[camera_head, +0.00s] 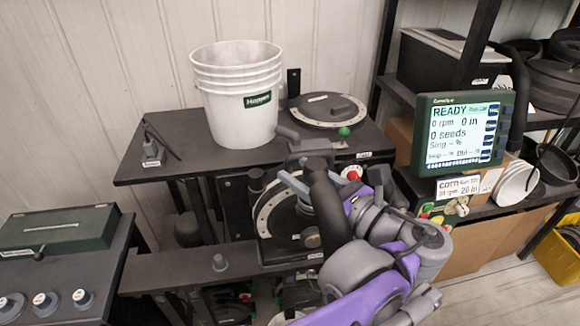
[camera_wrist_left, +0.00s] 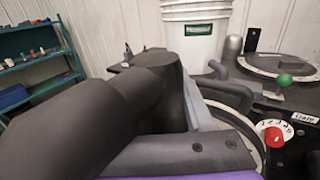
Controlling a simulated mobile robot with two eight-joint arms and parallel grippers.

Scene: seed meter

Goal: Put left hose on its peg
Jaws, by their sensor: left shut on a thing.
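My left gripper (camera_head: 316,190) reaches in front of the seed meter and is shut on a thick dark hose (camera_head: 326,205). The hose slants across the meter's face in the head view. The hose end (camera_wrist_left: 150,95) fills much of the left wrist view, close to the camera. The gripper's fingertips are mostly hidden behind hose and wrist. My right gripper is in neither view.
A white bucket (camera_head: 238,110) stands on the dark bench (camera_head: 160,172), beside a round plate with a green knob (camera_head: 344,131). A red knob (camera_wrist_left: 274,136) sits near the hose. The monitor (camera_head: 462,135) reads READY. A green box (camera_head: 58,229) stands at left.

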